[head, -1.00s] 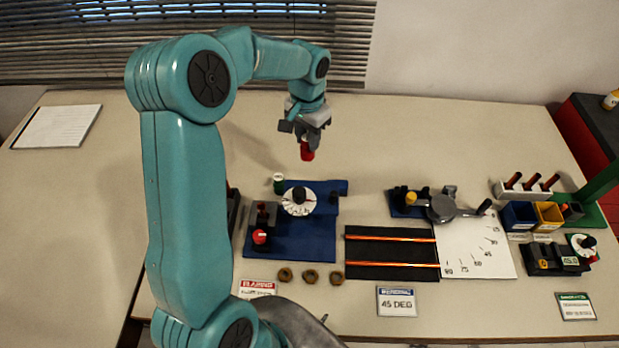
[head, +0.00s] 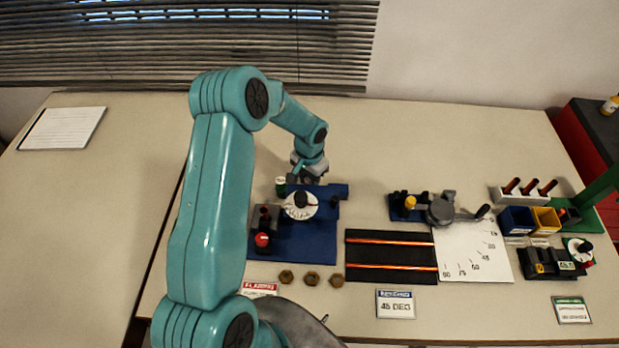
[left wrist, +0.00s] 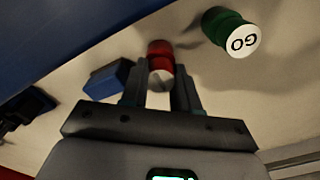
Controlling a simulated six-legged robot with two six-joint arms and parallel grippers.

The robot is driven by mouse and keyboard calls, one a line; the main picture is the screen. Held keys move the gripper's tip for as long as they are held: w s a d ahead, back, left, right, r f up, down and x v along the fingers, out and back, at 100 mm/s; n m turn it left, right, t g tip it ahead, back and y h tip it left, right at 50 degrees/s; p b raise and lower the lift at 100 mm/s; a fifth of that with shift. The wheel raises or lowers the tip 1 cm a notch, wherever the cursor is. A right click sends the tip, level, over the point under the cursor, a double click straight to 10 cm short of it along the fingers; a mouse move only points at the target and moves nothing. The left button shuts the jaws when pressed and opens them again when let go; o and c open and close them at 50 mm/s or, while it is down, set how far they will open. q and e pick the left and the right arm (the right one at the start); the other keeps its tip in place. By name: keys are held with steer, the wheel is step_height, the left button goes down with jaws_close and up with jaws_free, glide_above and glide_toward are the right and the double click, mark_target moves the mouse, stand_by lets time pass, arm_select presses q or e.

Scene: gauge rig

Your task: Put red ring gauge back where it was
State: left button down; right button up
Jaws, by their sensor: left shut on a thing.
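The red ring gauge (left wrist: 160,52) is in the left wrist view between the fingers of my left gripper (left wrist: 160,95), which is shut on it. In the head view my left gripper (head: 312,177) is low at the back edge of the blue flaring base (head: 290,240), and the red gauge is hidden there. The green GO gauge (left wrist: 232,32) stands just beside the red one, apart from it; it also shows in the head view (head: 281,186). I cannot tell whether the red gauge touches the table. My right gripper is not in view.
The blue base carries a white dial (head: 300,205) and a red knob (head: 263,240). Several brass nuts (head: 311,278) lie in front. A black rack with copper rods (head: 392,257) and a bending tool (head: 440,208) stand to the right.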

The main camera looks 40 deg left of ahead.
arm_select(q)
steer(key=shift+f, duration=0.15)
steer(key=c, duration=0.8)
jaws_free()
